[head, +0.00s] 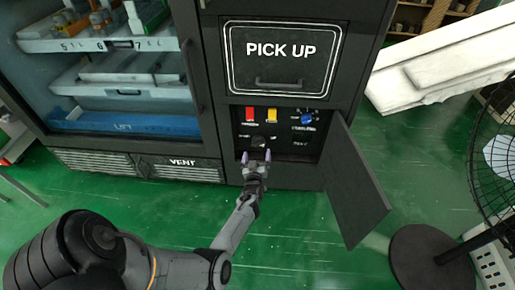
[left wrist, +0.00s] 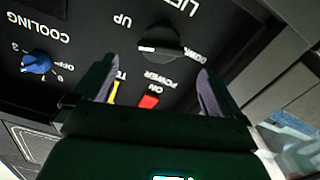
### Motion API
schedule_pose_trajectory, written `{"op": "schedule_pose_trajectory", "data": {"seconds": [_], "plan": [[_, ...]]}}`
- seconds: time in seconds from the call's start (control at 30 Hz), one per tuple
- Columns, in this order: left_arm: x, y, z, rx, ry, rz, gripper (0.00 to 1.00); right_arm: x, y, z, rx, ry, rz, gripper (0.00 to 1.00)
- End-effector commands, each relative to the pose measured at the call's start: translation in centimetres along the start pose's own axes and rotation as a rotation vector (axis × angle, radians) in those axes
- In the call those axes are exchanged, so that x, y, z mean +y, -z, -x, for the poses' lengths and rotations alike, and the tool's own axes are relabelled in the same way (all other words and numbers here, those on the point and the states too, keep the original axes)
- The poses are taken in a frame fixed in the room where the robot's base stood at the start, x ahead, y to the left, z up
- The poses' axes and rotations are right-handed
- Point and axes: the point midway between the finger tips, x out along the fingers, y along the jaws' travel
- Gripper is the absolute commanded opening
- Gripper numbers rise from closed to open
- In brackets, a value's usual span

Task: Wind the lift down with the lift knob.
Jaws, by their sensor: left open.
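The lift knob (left wrist: 165,51) is a black turn knob between the words UP and DOWN, which appear upside down in the left wrist view. Its white mark is at its left end in that view. In the head view the knob (head: 258,141) is dark and low on the control panel. My left gripper (head: 257,157) is open just in front of it. In the left wrist view the fingers (left wrist: 155,68) are spread to either side below the knob, with nothing between the tips. The blue lift (head: 160,126) lies at the bottom of the glass cabinet. My right gripper is not in view.
The panel also has a red power switch (head: 249,114), a yellow switch (head: 271,115) and a blue cooling knob (head: 306,118). The panel door (head: 352,190) hangs open on the right. A black fan (head: 432,255) stands further right.

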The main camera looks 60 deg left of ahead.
Motion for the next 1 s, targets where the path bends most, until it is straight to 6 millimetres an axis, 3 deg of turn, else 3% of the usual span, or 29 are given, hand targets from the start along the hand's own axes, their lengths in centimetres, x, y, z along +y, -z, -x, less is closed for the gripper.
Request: {"op": "schedule_pose_trajectory", "data": {"seconds": [0.2,0.43,0.87,1.0], "plan": [[-0.2,-0.5,-3.7,0.001,0.0,0.0,1.0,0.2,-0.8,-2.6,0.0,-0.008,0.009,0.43],[-0.1,-0.3,-6.3,0.0,0.0,0.001,1.0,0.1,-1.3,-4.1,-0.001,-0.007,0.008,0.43],[0.0,-0.1,-7.1,-0.002,0.0,0.001,1.0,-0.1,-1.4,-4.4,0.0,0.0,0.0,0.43],[0.0,-0.1,-7.1,-0.002,0.0,0.001,0.83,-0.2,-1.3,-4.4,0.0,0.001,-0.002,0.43]]}}
